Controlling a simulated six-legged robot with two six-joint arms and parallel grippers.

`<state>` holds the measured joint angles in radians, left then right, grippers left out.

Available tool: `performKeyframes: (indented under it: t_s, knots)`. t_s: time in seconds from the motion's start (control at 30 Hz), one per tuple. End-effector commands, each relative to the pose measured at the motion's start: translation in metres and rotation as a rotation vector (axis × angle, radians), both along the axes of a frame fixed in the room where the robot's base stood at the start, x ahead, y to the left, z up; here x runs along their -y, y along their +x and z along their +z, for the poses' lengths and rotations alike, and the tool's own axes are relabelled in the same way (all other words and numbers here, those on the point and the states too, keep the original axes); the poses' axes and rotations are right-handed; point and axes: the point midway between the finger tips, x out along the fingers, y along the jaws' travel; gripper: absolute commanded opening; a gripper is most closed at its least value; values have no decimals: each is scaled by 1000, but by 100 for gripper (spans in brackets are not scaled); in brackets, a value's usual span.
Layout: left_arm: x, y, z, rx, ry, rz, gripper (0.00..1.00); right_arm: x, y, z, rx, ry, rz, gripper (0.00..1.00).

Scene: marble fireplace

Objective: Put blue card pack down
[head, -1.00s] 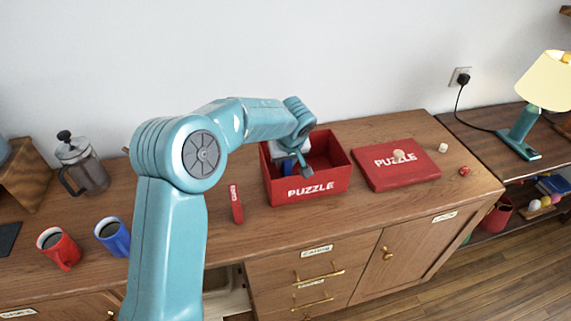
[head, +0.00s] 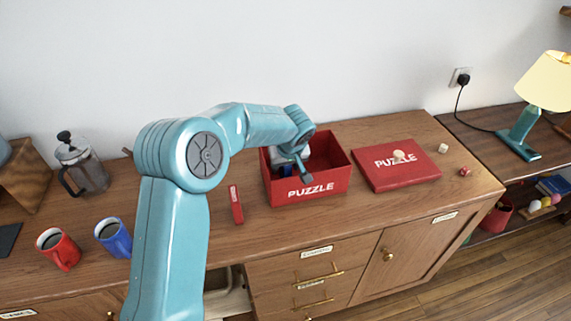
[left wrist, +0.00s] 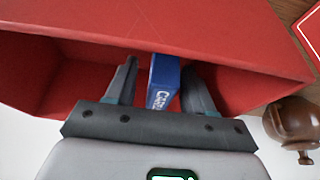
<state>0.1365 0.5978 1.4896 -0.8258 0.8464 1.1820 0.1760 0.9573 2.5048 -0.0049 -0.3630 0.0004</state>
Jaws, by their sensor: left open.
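The blue card pack (left wrist: 163,82) stands on edge inside the red puzzle box in the left wrist view, with its lettered narrow side towards me. My left gripper (left wrist: 160,85) is open, with one finger on each side of the pack. A gap shows on the left; the right finger is close, and I cannot tell if it touches. In the head view my left gripper (head: 304,168) reaches into the open red puzzle box (head: 318,188), near its left side. My right gripper is not in view.
A red card pack (head: 236,204) lies left of the box. The red puzzle lid (head: 405,175) lies to the right, with small pieces on and beside it. A red mug (head: 58,250), a blue mug (head: 113,238) and a French press (head: 82,165) stand at the left.

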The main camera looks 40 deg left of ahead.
Motion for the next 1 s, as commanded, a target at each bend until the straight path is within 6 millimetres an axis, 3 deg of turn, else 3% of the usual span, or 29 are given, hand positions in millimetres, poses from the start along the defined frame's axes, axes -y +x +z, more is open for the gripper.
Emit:
performKeyframes:
  t_s: [0.3,0.5,0.7,1.0]
  knots:
    - [21,-16,67,6,0,-1,53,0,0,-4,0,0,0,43]
    - [31,-26,99,4,0,-1,53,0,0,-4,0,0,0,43]
    - [35,-29,111,1,0,0,53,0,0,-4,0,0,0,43]
    - [35,-29,111,1,0,0,53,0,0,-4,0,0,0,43]
